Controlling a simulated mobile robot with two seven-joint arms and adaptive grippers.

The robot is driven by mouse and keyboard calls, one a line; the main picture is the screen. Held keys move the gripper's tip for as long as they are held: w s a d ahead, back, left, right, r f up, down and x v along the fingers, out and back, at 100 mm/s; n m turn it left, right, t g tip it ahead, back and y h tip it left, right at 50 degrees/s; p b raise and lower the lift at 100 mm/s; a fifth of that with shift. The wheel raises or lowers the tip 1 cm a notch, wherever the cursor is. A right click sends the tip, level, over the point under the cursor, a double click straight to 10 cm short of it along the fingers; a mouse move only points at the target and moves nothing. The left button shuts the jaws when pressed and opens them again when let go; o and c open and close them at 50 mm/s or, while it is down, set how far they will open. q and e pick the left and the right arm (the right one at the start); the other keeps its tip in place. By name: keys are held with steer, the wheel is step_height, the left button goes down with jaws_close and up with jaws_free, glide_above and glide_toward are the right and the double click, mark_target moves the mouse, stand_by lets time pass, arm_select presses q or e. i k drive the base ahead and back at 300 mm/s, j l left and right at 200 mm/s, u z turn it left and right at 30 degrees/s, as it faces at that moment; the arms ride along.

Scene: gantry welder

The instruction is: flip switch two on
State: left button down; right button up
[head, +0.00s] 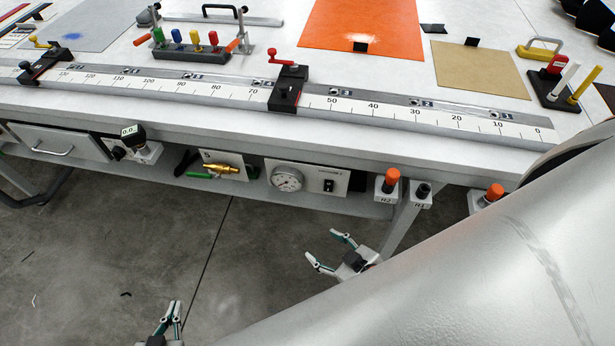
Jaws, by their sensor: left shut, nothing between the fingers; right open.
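A small dark fitting marked 2 (416,102) sits on the ruler rail along the table's front, between similar ones marked 3 (336,91) and 1 (496,115). It may be switch two, but its on or off position is too small to tell. A black rocker switch (328,186) is on the panel below the table, beside a gauge. My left gripper (174,308) is shut and empty, low over the floor at the bottom left. My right gripper (325,250) is open and empty, below the table edge and the panel. Both are apart from the rail.
A coloured-handle rack (190,52) stands behind the rail. My large grey arm link covers the lower right.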

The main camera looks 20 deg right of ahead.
mark_target(328, 183)
steer(key=z, duration=0.95)
